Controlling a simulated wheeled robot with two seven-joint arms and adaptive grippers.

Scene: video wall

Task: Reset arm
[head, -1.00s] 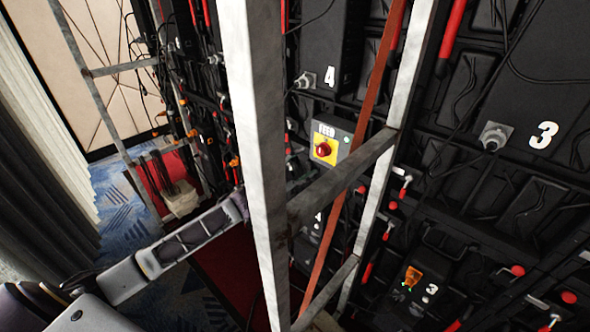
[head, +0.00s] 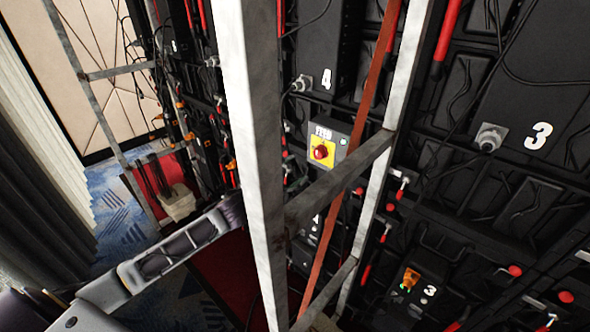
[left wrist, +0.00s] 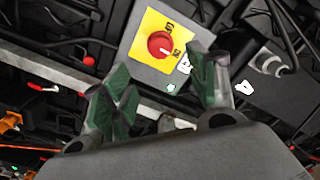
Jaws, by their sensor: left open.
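My left arm comes in from the lower left in the head view. Its gripper end (head: 236,208) is mostly hidden behind the pale metal post. In the left wrist view the left gripper (left wrist: 158,88) is open, with its green-padded fingers apart and nothing between them. A red rotary knob on a yellow plate (left wrist: 160,46) lies beyond the fingers, apart from them. My right gripper is not in view.
The upright metal post (head: 255,150) and its crossbar (head: 340,180) stand before the black panel wall (head: 480,190). Cables hang along the wall, with red handles and plugs. A red-orange strip (head: 350,160) slants behind the frame. Blue patterned carpet (head: 122,215) and a curtain (head: 40,170) are at left.

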